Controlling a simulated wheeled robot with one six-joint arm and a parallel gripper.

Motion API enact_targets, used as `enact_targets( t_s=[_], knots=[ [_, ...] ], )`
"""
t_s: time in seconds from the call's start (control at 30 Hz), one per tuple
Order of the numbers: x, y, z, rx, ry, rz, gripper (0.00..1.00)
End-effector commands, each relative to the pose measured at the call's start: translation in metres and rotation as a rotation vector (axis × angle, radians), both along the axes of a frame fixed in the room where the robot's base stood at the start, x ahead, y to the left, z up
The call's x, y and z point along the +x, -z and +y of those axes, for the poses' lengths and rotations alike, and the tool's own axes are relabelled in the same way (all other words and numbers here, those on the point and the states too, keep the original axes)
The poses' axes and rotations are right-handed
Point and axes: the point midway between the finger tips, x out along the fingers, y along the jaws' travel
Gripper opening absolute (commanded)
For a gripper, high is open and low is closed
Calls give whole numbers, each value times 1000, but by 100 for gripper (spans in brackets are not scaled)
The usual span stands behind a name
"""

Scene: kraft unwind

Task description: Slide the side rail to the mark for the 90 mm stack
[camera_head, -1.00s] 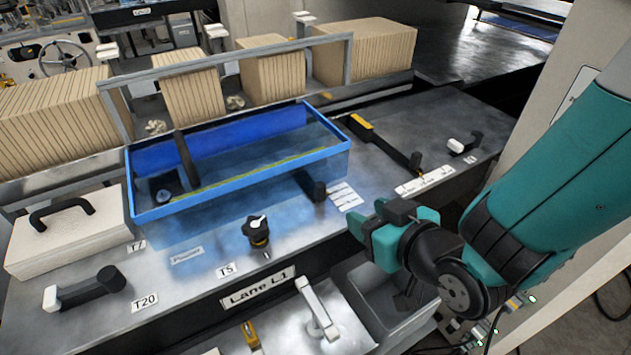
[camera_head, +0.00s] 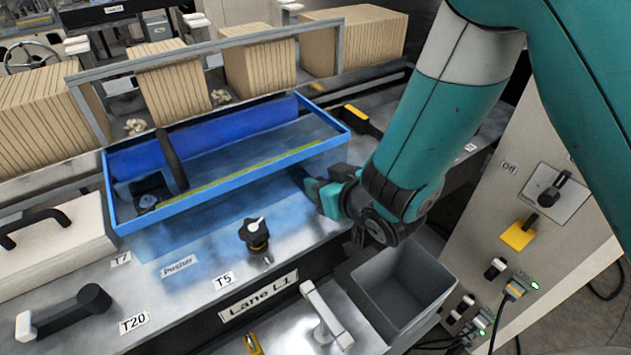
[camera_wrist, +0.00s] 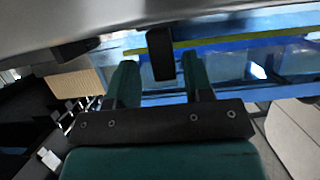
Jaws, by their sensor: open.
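A blue, tray-like guide (camera_head: 240,186) lies on the steel bench, with a yellow-green strip (camera_head: 255,166) along it; I cannot tell for sure which part is the side rail. My gripper (camera_head: 313,190) is open at the guide's front right corner. In the wrist view, a dark block (camera_wrist: 161,54) shows between the two teal fingers of my gripper (camera_wrist: 158,70), with gaps at its sides. The yellow-green strip (camera_wrist: 215,42) runs behind it. The head view hides this block and the printed marks behind my gripper and arm.
A black knob (camera_head: 255,236) stands near the T5 label, and a black handle (camera_head: 65,312) near T20. A grey bin (camera_head: 405,290) sits below the bench edge. Cardboard stacks (camera_head: 262,58) stand behind a metal frame. A control panel (camera_head: 535,225) is at right.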

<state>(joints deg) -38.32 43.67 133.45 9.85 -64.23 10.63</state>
Motion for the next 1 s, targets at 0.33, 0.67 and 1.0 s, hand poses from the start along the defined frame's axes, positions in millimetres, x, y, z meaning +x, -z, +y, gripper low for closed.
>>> enact_targets(
  t_s=[0.33, 0.67, 1.0],
  knots=[
    [-2, 0, 6, 1, -9, 0, 17],
    [-1, 3, 4, 2, -7, -1, 0],
    [-1, 0, 1, -1, -7, 1, 23]
  ],
)
